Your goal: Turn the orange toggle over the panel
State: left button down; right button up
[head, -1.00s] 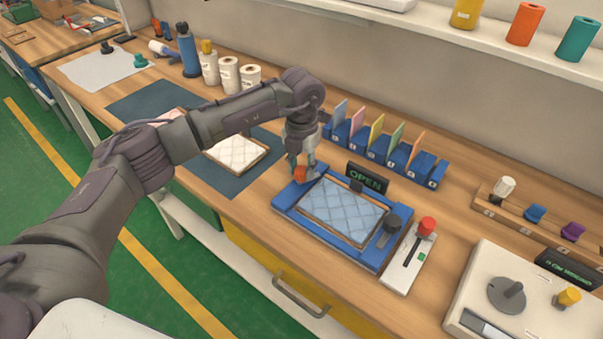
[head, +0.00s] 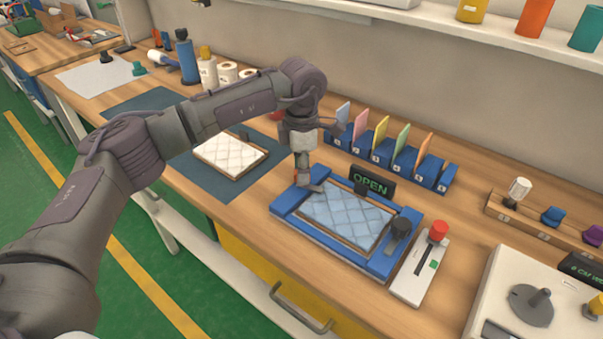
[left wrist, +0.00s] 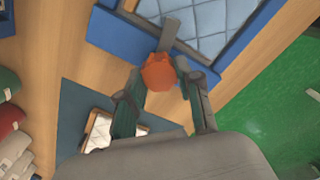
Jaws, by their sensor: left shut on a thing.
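The light blue quilted panel (head: 345,218) lies in a blue frame (head: 287,212) on the bench. The orange toggle (left wrist: 159,71) is at the frame's upper left corner. In the left wrist view its grey bar (left wrist: 171,34) reaches across the blue border onto the edge of the panel. My left gripper (head: 303,178) comes down from above at that corner. Its two fingers are shut on the orange toggle, one on each side. In the head view the fingers hide most of the toggle. My right gripper is not in view.
A sign reading OPEN (head: 371,183) stands behind the frame. A black knob (head: 401,228) sits at its right end, beside a red-topped lever (head: 438,232). A blue rack (head: 400,160) of coloured cards stands behind. A white quilted piece (head: 229,153) lies on a dark mat.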

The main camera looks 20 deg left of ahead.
pick_arm(q)
jog(key=shift+w+m+b, duration=0.1)
jog(key=shift+m+b, duration=0.3)
jog(key=shift+m, duration=0.8)
jog(key=shift+r, duration=0.1)
jog(key=c, duration=0.8)
grip_release()
jog(key=shift+o, duration=0.2)
notch_tip(320, 180, up, 12)
